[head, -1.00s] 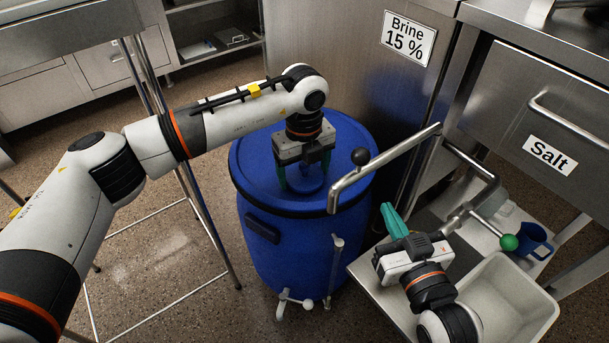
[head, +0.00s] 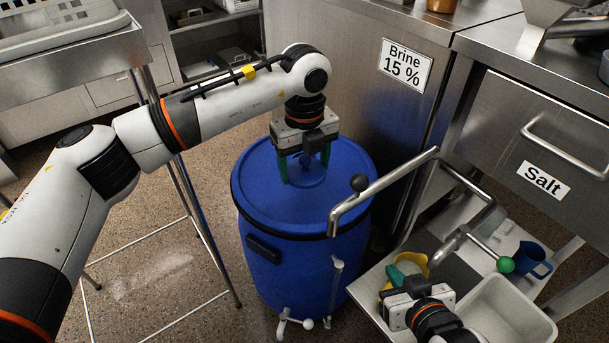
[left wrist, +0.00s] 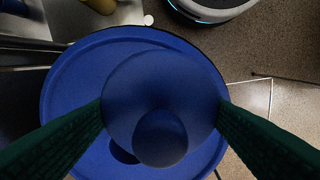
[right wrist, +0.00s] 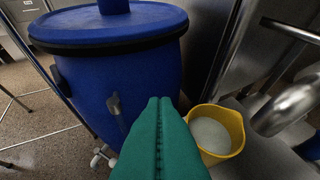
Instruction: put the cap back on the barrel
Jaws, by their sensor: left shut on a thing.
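The blue barrel (head: 298,262) stands upright on the floor with its broad blue top (head: 345,182) facing up. My left gripper (head: 306,170) is over the barrel's top, shut on the round blue cap (left wrist: 150,75), which has a ball-shaped knob. In the left wrist view the cap sits between the green fingers and covers part of the barrel top. A dark round patch (left wrist: 122,153) shows below it; I cannot tell opening from shadow. Any gap under the cap is hard to judge. My right gripper (right wrist: 160,112) is shut and empty, right of the barrel, near a yellow cup (right wrist: 218,130).
A white tub (head: 510,310) and blue mug (head: 532,258) stand at right. A steel cabinet (head: 345,70) is behind.

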